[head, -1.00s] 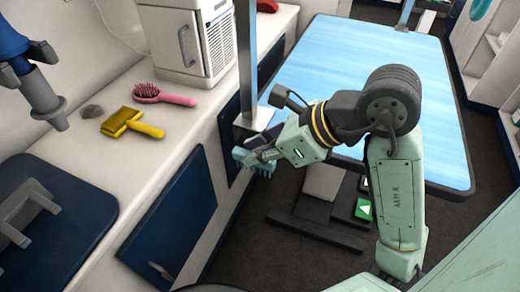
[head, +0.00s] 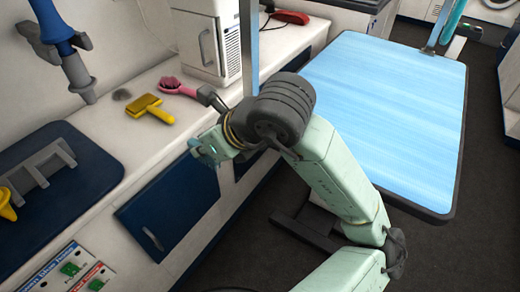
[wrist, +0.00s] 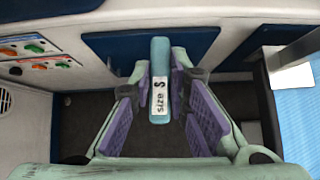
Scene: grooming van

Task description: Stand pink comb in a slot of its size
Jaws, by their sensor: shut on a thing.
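My gripper (wrist: 160,110) is shut on a teal comb (wrist: 160,65), held between its purple pads with a white "size S" label facing the wrist camera. In the head view the held comb (head: 207,150) shows small, beside the counter front and clear of any surface. A grey slotted rack (head: 35,172) stands on a dark blue mat (head: 95,165) at the left. Its slot sizes cannot be read.
A yellow slicker brush (head: 150,109) and a grey lump (head: 121,95) lie on the counter (head: 120,135). A yellow object (head: 6,205) sits by the rack. The blue table (head: 385,110) is bare. A white cabinet (head: 200,45) stands behind.

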